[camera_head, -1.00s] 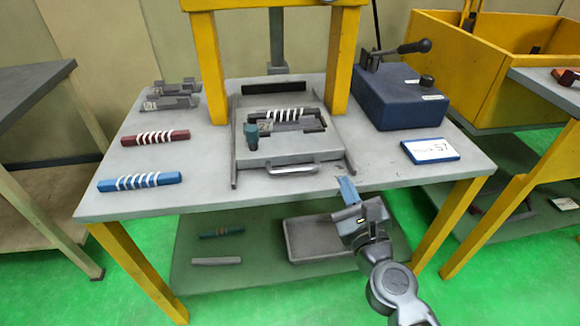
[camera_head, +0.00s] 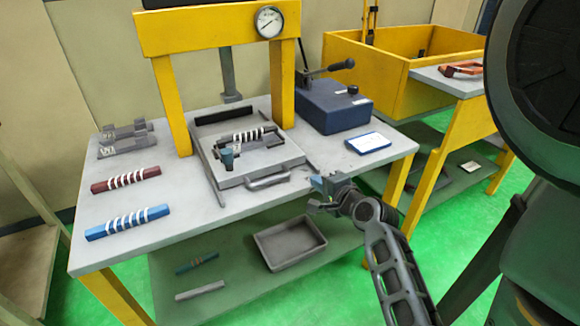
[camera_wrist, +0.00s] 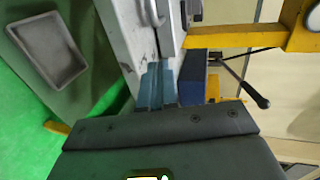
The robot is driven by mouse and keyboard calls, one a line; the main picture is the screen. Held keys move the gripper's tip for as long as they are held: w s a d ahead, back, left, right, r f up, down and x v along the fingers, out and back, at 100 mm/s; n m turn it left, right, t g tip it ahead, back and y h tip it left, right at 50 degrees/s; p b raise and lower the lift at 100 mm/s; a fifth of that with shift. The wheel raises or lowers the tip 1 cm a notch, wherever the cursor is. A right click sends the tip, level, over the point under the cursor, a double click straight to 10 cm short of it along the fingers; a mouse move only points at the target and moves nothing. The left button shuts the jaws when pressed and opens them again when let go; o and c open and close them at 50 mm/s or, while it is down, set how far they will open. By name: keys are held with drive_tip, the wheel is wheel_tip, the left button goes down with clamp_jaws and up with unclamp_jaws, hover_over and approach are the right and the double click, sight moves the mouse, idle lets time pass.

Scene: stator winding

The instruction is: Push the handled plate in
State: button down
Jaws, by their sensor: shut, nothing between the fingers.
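The handled plate (camera_head: 274,158) is a flat grey plate on the table under the yellow press frame. Its bar handle (camera_head: 268,181) faces the table's front edge. A grey fixture with a white-banded dark bar (camera_head: 248,136) and a teal knob (camera_head: 227,156) sits on the plate. My gripper (camera_head: 325,183) is shut and empty, at the table's front edge, right of the handle and apart from it. In the wrist view, the blue fingertips (camera_wrist: 157,86) lie together, with a grey metal part (camera_wrist: 168,30) beyond them.
The yellow press frame (camera_head: 170,107) stands over the plate. A dark blue box with a lever (camera_head: 334,107) and a white-faced card (camera_head: 369,143) are to the right. Red (camera_head: 126,179) and blue (camera_head: 129,222) banded bars lie left. A grey tray (camera_head: 262,247) sits on the lower shelf.

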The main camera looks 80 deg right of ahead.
drive_tip(key=p, duration=0.1)
approach(281, 145)
drive_tip(key=f, duration=0.1)
drive_tip(key=a+f, duration=0.1)
drive_tip(key=s+f, duration=0.1)
drive_tip(key=shift+s+a+f, duration=0.1)
drive_tip(key=shift+a+f, duration=0.1)
drive_tip(key=shift+f, duration=0.15)
drive_tip(key=w+d, duration=0.6)
drive_tip(key=d, duration=0.1)
drive_tip(key=w+d+b, duration=0.1)
drive_tip(key=w+d, duration=0.2)
drive_tip(key=shift+w+d, duration=0.1)
drive_tip(key=shift+d, duration=0.3)
drive_tip(key=shift+w+d+r, duration=0.15)
drive_tip(key=shift+w+d, duration=0.1)
